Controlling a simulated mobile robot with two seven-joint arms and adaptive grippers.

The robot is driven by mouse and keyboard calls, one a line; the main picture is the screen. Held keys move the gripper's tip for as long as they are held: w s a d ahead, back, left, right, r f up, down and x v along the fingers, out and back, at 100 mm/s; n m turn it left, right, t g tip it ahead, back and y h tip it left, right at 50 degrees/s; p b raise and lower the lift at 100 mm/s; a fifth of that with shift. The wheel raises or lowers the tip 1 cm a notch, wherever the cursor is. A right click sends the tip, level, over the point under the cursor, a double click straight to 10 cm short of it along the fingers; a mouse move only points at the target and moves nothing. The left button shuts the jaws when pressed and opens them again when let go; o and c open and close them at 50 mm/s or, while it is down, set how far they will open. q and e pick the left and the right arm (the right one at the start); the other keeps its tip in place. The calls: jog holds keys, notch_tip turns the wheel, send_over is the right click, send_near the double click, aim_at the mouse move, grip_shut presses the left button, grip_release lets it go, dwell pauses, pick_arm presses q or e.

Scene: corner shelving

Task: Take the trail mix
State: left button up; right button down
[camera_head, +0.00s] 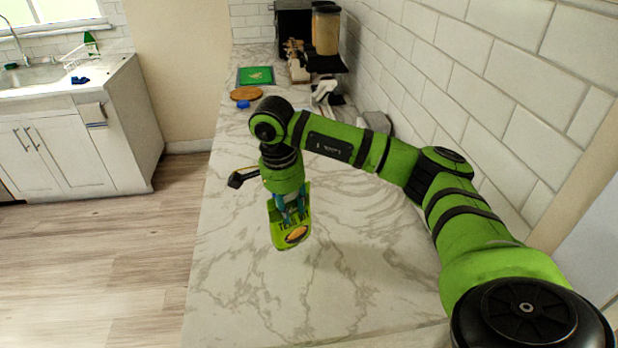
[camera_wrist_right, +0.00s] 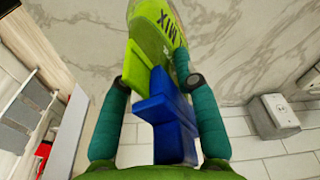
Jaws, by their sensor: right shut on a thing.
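The trail mix (camera_head: 291,236) is a lime-green bag with dark lettering and a round food picture near its lower end. My right gripper (camera_head: 290,208) points down over the marble counter and is shut on the bag's upper part. The bag hangs below the fingers, and I cannot tell whether its lower end touches the counter. In the right wrist view the bag (camera_wrist_right: 152,28), lettered "MIX", lies between and beyond the teal fingers (camera_wrist_right: 158,82). My left gripper is not in view.
The marble counter (camera_head: 240,290) is clear around the bag. Farther back are a round wooden board (camera_head: 246,94), a green board (camera_head: 256,75) and a blender (camera_head: 326,30). A tiled wall (camera_head: 480,90) runs along the right. A sink cabinet (camera_head: 75,140) stands at left across open floor.

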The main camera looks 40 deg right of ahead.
jog(key=shift+a+f+m, duration=0.45)
jog(key=shift+a+m, duration=0.35)
jog(key=shift+a, duration=0.05)
jog(key=shift+f+b, duration=0.75)
jog(key=shift+f, duration=1)
jog(key=c, duration=0.9)
grip_release()
jog(key=shift+o, duration=0.2)
jog(key=r, duration=0.3)
jog(key=a+r, duration=0.1)
jog(key=r, duration=0.7)
jog(key=shift+w+a+r, duration=0.1)
jog(key=shift+a+r, duration=0.05)
jog(key=shift+r, duration=0.4)
